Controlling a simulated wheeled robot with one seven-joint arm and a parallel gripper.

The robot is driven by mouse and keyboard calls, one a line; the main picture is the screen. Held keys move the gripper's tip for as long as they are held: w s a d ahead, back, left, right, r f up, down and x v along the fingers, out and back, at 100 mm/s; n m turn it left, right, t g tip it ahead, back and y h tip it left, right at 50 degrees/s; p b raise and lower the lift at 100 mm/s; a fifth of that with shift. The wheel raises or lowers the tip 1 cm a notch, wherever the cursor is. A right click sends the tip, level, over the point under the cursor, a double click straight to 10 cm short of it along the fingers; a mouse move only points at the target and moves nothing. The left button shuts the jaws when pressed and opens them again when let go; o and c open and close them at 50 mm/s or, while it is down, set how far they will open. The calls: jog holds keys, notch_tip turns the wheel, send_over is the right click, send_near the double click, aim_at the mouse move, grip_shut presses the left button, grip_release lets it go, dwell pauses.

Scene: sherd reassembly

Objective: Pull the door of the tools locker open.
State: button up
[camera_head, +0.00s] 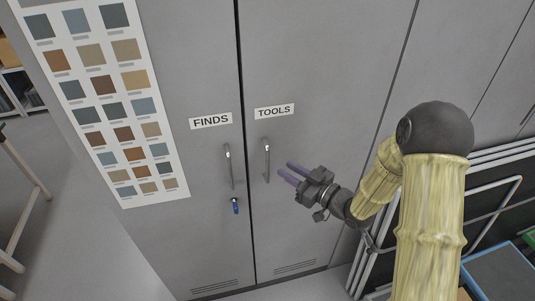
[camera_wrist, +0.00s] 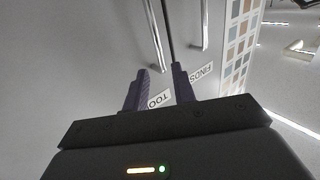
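The tools locker door (camera_head: 310,120) is a grey panel with a TOOLS label (camera_head: 274,111) and looks shut. Its upright bar handle (camera_head: 266,160) is near the door's left edge. My gripper (camera_head: 284,172) is just right of the handle, with its purple fingers apart and pointing towards it. In the wrist view the two fingers of my gripper (camera_wrist: 163,75) are spread, with nothing between their tips. The tools handle (camera_wrist: 154,35) shows there beyond the fingertips, and the TOOLS label (camera_wrist: 158,101) is partly hidden by a finger. I cannot tell the exact gap to the handle.
The finds locker door (camera_head: 190,160) is on the left, with its own handle (camera_head: 228,165) and a blue key or tag (camera_head: 235,206) below. A colour chart (camera_head: 105,95) hangs further left. A metal rack (camera_head: 490,205) and a blue-edged bin (camera_head: 500,270) stand at the right.

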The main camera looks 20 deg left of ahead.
aim_at(268, 158)
jog(key=p+x, duration=0.2)
jog(key=x, duration=0.6)
jog(key=shift+w+a, duration=0.1)
jog(key=shift+a, duration=0.15)
grip_shut()
